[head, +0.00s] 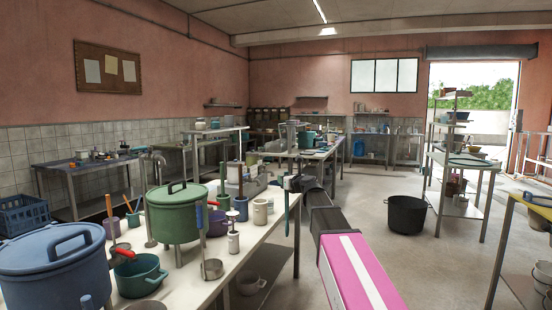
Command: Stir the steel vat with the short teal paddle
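My arm reaches forward from the lower right, and my gripper (291,183) is at its far end, past the right edge of the near table. A short upright teal paddle (287,212) is at the fingertips, and the gripper appears shut on it. Its lower end hangs in the air beside the table edge. I cannot pick out the steel vat for certain. A grey metal vessel (246,188) stands at the far end of the near table, partly hidden by bottles and handles.
The near table (225,278) carries a lidded green pot (174,220), a lidded blue pot (52,270), a teal pot (140,276) and several small vessels. A black pot (407,214) stands on the floor at right. The floor (440,265) between it and the right bench is clear.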

